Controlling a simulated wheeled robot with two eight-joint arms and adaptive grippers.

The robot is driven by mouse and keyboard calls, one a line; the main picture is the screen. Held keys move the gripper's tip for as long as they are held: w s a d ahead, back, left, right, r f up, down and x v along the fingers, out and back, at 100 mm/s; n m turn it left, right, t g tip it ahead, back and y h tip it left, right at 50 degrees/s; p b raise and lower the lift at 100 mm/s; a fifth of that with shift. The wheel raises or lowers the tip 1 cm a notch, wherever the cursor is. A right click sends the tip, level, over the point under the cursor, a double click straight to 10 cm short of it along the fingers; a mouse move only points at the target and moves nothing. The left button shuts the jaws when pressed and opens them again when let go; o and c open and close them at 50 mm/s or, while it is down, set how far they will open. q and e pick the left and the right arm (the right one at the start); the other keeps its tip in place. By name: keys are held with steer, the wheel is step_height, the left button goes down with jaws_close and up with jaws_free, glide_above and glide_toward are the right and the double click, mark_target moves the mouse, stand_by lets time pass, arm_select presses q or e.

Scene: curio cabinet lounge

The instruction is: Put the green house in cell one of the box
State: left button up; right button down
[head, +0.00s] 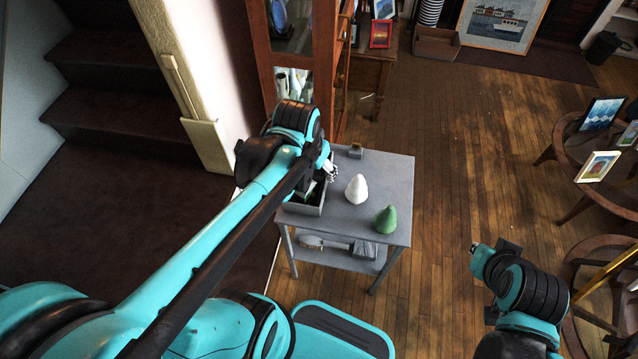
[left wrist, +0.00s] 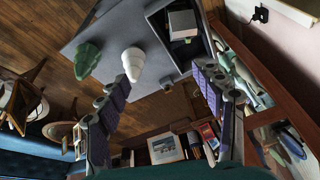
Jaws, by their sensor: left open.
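The box (head: 304,210) stands at the left side of a small grey table, largely hidden in the head view by my left arm. In the left wrist view, a small block with a grey top and a greenish side (left wrist: 182,24) is in or over the dark box; it may be the green house, but I cannot tell its cell. A green cone-like piece (head: 386,220) and a white one (head: 357,189) stand upright on the table, right of the box. My left gripper (left wrist: 164,75) is open and empty near the box, fingers apart.
A small block (head: 355,151) sits at the table's back edge. A glass cabinet (head: 300,60) stands close behind the table. The lower shelf holds a grey mallet-like thing (head: 340,246). The grey tabletop (head: 398,172) is clear at the back right.

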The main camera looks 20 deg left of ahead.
arm_select(q)
steer(key=s+d+r+t, duration=0.2)
steer(key=s+d+t, duration=0.1)
steer(key=s+d, duration=0.1)
steer(key=shift+s+d+r+n, duration=0.2)
steer(key=shift+s+n, duration=0.2)
steer(key=shift+s, duration=0.5)
